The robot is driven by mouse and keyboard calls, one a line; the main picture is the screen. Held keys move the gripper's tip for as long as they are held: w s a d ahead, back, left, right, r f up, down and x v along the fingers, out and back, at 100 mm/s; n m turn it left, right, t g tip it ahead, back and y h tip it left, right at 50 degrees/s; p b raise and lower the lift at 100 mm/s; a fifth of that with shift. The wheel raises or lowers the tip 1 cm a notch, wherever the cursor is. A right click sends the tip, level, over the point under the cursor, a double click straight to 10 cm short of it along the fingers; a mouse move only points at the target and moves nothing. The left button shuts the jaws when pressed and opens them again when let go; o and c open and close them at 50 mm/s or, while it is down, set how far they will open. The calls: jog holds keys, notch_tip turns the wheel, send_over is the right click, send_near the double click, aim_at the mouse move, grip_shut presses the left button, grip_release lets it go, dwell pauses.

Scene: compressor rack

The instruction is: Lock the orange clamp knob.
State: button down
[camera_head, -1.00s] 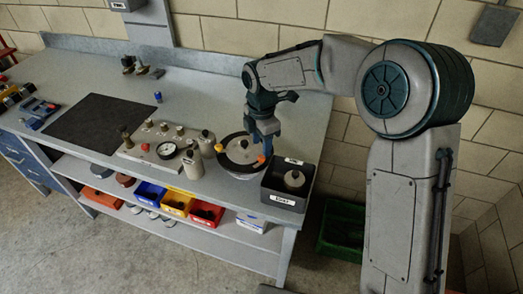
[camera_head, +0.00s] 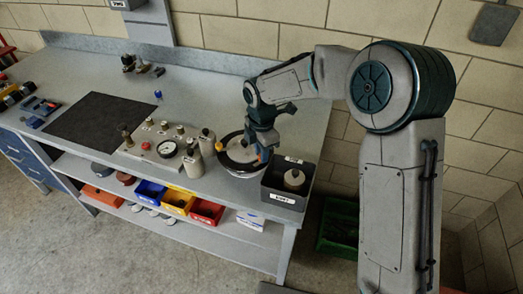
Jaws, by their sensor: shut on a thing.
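A round dark-rimmed vessel (camera_head: 235,163) with a pale lid stands near the front right of the bench. The orange clamp knob (camera_head: 260,157) is at the right side of its rim, mostly hidden by my fingers. A second, yellow-orange knob (camera_head: 219,146) is on the rim's left side. My gripper (camera_head: 263,153) points down over the right part of the vessel and is shut on the orange clamp knob. The fingertips are small here, and the exact grip and the knob's turn cannot be made out. My gripper and wrist also cover part of the lid.
A black labelled bin (camera_head: 284,196) holding a pale lidded object stands close to the right. A panel with a gauge (camera_head: 167,149) and pale bottles (camera_head: 193,163) stand to the left. A dark mat (camera_head: 95,122) lies farther left. The bench behind the vessel is mostly clear.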

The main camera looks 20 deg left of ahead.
jog(key=m+b, duration=0.1)
jog(key=m, duration=0.3)
jog(key=shift+m+b, duration=0.3)
jog(key=shift+b, duration=0.05)
jog(key=m+b, duration=0.1)
jog(key=m, duration=0.3)
jog(key=shift+m, duration=0.3)
jog(key=m+b, duration=0.1)
jog(key=m, duration=0.3)
jog(key=shift+b, duration=0.3)
jog(key=shift+m+b, duration=0.4)
jog(key=shift+m, duration=1.9)
jog(key=c, duration=1.3)
grip_release()
jog(key=shift+o, duration=0.2)
